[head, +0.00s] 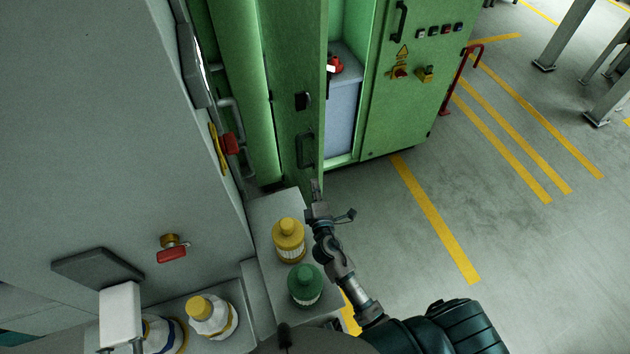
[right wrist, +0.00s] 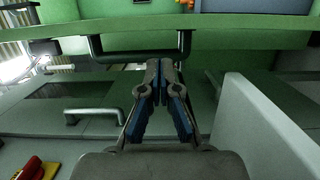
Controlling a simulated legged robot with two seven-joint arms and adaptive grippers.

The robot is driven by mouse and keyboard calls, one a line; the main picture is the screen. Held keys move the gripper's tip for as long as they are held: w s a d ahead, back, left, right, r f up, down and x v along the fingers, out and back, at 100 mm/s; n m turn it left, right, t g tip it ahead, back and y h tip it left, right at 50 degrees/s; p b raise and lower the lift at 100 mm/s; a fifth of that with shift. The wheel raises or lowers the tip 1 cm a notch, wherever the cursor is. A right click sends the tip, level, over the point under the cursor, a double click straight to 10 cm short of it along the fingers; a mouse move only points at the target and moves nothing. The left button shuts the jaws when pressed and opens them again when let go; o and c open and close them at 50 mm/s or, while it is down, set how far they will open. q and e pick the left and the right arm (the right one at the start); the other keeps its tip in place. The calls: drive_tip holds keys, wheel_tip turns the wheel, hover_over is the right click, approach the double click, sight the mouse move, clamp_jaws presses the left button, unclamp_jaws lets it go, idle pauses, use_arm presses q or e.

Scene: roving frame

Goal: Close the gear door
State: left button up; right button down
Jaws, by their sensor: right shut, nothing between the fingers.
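The gear door (head: 292,75) is a green panel standing open, left of the green cabinet's opening (head: 345,105). A black handle (head: 305,151) sits low on the door, with a small black latch (head: 302,101) above it. My right gripper (head: 315,187) is just below the door's lower part, fingers together and empty. In the right wrist view the closed fingertips (right wrist: 159,66) show close to a dark bar handle (right wrist: 137,55) on a green panel. I cannot tell whether they touch it. My left gripper is not in view.
A yellow-capped bottle (head: 289,240) and a green bottle (head: 305,285) stand on a grey ledge beside my right forearm. A grey cabinet wall (head: 100,130) with a red valve handle (head: 172,254) fills the left. The floor (head: 480,220) at right is open. A red rail (head: 462,75) stands beyond the cabinet.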

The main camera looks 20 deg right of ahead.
sight(313, 167)
drive_tip(key=w, duration=0.2)
drive_tip(key=w+d, duration=0.1)
drive_tip(key=w, duration=0.2)
drive_tip(key=w+d, duration=0.1)
drive_tip(key=w, duration=0.1)
drive_tip(key=shift+w+f, duration=0.1)
drive_tip(key=shift+w, duration=0.2)
drive_tip(key=shift+a, duration=0.1)
drive_tip(key=shift+a, duration=0.1)
